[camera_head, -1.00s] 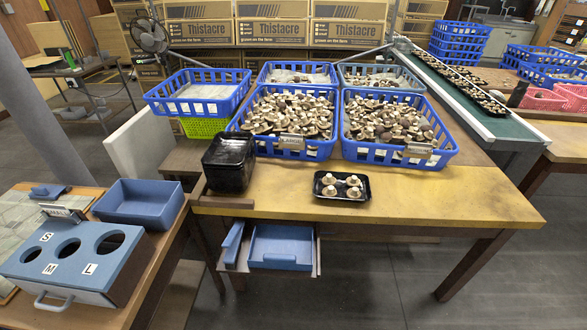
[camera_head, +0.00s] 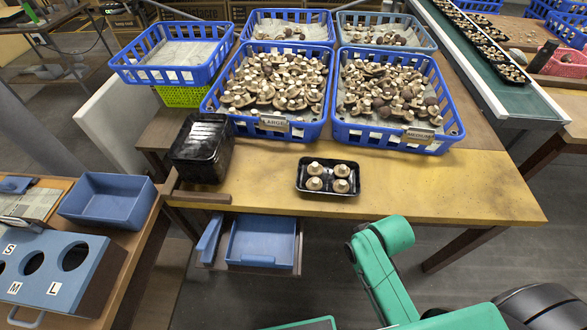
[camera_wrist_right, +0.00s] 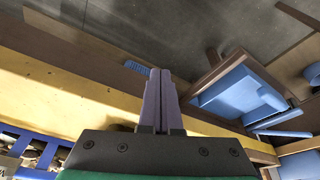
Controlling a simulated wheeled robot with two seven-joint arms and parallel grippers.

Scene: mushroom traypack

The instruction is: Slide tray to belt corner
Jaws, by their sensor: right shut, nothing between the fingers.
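A black tray (camera_head: 327,192) with several pale-stemmed mushrooms sits flat on the yellow table (camera_head: 440,190), in front of the mushroom crates. The green conveyor belt (camera_head: 475,58) runs along the upper right, beyond the table, carrying other filled trays. My right arm reaches in from the lower right in the head view, with its green links near the table's front edge. In the right wrist view my right gripper (camera_wrist_right: 160,74) has its fingers together, empty and apart from the tray, which is not in that view. My left gripper is not in view.
Blue crates of mushrooms, labelled large (camera_head: 274,123) and medium (camera_head: 418,135), stand behind the tray. A stack of black trays (camera_head: 200,150) stands to its left. A blue drawer bin (camera_head: 262,240) hangs below the table edge. The tabletop right of the tray is clear.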

